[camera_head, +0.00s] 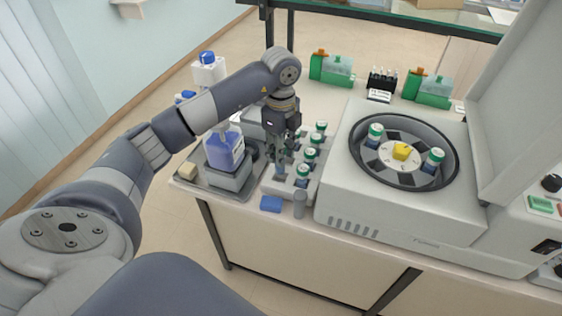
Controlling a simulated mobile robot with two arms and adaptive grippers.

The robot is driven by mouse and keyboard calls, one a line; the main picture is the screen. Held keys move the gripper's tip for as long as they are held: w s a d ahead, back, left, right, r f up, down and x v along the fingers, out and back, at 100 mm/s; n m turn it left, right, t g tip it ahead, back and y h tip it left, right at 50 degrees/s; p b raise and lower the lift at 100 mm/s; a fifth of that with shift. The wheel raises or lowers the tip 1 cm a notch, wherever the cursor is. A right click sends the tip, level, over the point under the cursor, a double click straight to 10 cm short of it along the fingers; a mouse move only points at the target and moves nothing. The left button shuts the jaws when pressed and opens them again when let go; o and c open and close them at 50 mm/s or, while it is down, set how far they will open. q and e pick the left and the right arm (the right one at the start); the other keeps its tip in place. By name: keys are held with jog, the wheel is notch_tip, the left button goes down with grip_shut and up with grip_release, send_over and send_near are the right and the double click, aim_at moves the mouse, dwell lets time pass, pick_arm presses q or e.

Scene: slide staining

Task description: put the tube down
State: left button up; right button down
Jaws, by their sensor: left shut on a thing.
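My left gripper (281,157) points straight down over the left side of a pale tube rack (275,187). It is shut on a tube, which is mostly hidden behind the fingers; I cannot tell whether the tube's bottom is in a rack hole or just above it. Several tubes with green and white caps, such as the front one (303,174), stand upright in the rack's right row, beside the gripper. My right gripper is not in view.
The open centrifuge (345,205) stands right of the rack, with capped tubes in its rotor. A blue-filled bottle (224,150) stands close left of the gripper. A blue block (271,203) and a grey cylinder (299,204) are near the front edge. Green bottles (318,65) stand behind.

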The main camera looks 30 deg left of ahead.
pick_arm(q)
notch_tip(320, 180, down, 4)
jog(key=shift+f+p, duration=0.15)
jog(key=shift+p, duration=0.45)
jog(key=shift+f, duration=0.1)
jog(key=shift+f+b, duration=0.4)
jog(key=o, duration=1)
jog(key=shift+o, duration=0.2)
jog(key=shift+r, duration=0.1)
